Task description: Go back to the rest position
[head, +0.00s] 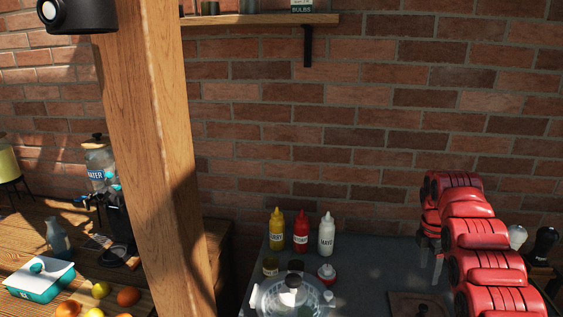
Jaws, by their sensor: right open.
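My right arm comes in from the lower right in red segments. My right gripper (430,256) hangs at its far end with grey fingers pointing down, above the dark counter, to the right of the bottles. The fingers are small and partly hidden by the red arm; they are apart and nothing shows between them. My left gripper is not in view.
Yellow (276,229), red (301,231) and white mayo (327,235) bottles stand on the dark counter (375,258) near a glass lidded pot (287,298). A wooden post (155,150) divides the view. Left, a wooden table holds a teal box (40,284), fruit and a water dispenser (97,165).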

